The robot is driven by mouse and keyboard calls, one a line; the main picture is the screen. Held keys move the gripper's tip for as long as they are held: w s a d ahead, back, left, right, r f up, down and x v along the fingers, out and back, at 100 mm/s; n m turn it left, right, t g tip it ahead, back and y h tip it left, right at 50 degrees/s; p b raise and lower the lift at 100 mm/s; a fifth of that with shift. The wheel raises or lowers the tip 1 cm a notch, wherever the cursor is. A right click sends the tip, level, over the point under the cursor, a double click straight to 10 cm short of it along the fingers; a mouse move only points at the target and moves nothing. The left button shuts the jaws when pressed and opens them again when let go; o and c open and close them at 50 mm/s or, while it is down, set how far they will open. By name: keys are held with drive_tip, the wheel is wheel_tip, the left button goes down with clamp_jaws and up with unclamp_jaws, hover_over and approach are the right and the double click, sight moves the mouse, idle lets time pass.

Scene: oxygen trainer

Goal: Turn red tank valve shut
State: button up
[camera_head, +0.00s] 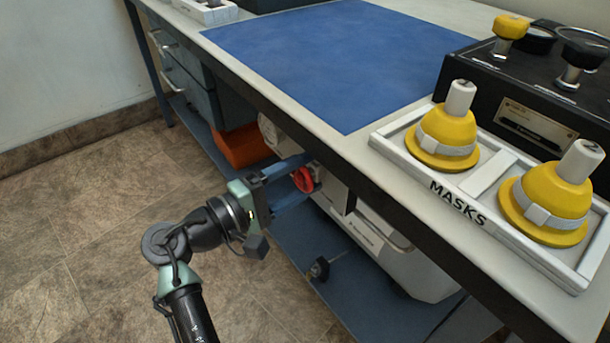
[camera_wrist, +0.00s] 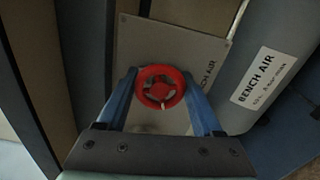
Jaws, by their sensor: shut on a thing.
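The red tank valve (camera_head: 304,180) is a small round handwheel under the workbench, beside the bench's front edge. In the wrist view the red wheel (camera_wrist: 160,87) faces the camera, with open gaps between its spokes and a small pale mark low on its rim. My gripper (camera_head: 300,172) reaches in from the left, below the bench top. Its two blue fingers (camera_wrist: 160,90) stand on the left and right sides of the wheel and are shut on its rim. The valve body behind the wheel is hidden.
The workbench (camera_head: 360,160) overhangs the valve. A grey cylinder labelled BENCH AIR (camera_wrist: 262,82) stands close on the right in the wrist view. A white case (camera_head: 385,250) and a dark knob (camera_head: 319,268) are on the lower shelf. An orange bin (camera_head: 242,146) is behind.

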drive_tip(key=m+b, duration=0.1)
drive_tip(key=m, duration=0.1)
drive_tip(key=m+b, duration=0.1)
drive_tip(key=m, duration=0.1)
drive_tip(key=m+b, duration=0.1)
drive_tip(key=shift+f+m, duration=0.25)
drive_tip(key=shift+m, duration=0.15)
drive_tip(key=m+b, duration=0.4)
drive_tip(key=m, duration=0.2)
drive_tip(key=shift+b, duration=0.35)
drive_tip(key=m+b, duration=0.5)
drive_tip(key=m, duration=0.1)
drive_tip(key=shift+a+f+b, duration=0.1)
drive_tip(key=shift+b, duration=0.2)
drive_tip(key=m+b, duration=0.1)
drive_tip(key=m, duration=0.1)
drive_tip(key=m+b, duration=0.2)
drive_tip(key=shift+r+m, duration=0.2)
drive_tip(key=shift+m, duration=0.1)
drive_tip(key=o, duration=1.4)
drive_tip(key=shift+r, duration=0.1)
drive_tip(key=shift+c, duration=0.2)
